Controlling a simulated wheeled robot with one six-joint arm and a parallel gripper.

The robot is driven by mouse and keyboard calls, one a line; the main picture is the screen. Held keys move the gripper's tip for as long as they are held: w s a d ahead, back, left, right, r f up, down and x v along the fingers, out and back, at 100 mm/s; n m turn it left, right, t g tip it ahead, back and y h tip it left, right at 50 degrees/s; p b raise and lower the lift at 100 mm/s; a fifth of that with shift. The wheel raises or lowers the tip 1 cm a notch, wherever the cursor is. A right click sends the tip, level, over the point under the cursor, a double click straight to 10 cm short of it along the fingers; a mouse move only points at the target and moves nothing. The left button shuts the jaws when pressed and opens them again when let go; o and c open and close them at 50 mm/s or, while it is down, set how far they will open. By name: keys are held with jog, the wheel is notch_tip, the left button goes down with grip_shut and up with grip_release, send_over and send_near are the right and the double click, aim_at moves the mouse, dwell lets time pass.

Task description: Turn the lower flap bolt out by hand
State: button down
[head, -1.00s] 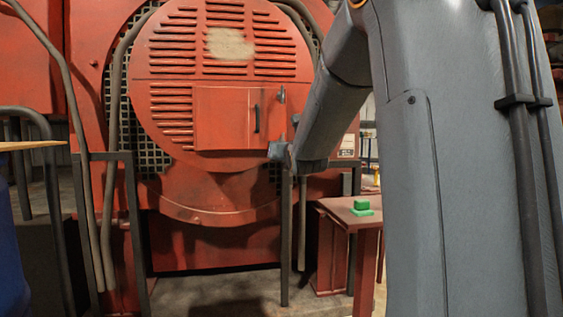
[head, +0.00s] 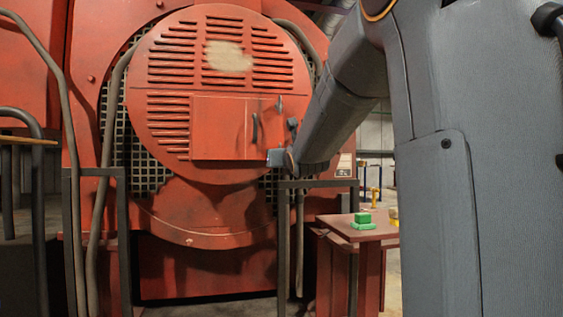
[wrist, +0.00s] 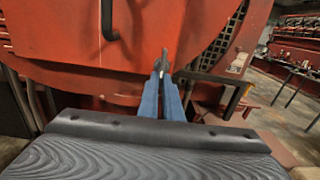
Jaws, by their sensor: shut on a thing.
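The flap (head: 222,127) is a red rectangular panel with a dark handle (head: 255,128), on the round louvred engine cover. An upper bolt (head: 279,103) stands out at the flap's upper right. My gripper (head: 270,158) is at the flap's lower right corner. In the wrist view its blue fingers (wrist: 161,72) close together on the lower flap bolt (wrist: 164,57), a small grey piece showing at their tips. Most of that bolt is hidden by the fingers. I cannot tell how far it is turned out. The flap looks shut.
Dark rail posts (head: 283,245) stand in front of the engine, below my forearm. A red stand (head: 385,231) with a green block (head: 363,218) is at the right. Pipes run down the engine's left side (head: 98,220).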

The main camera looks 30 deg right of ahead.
jog(key=shift+r, duration=0.15)
jog(key=c, duration=1.9)
grip_release()
jog(key=shift+d, duration=0.15)
jog(key=shift+c, duration=0.2)
jog(key=shift+a, duration=0.2)
jog(key=shift+w, duration=0.1)
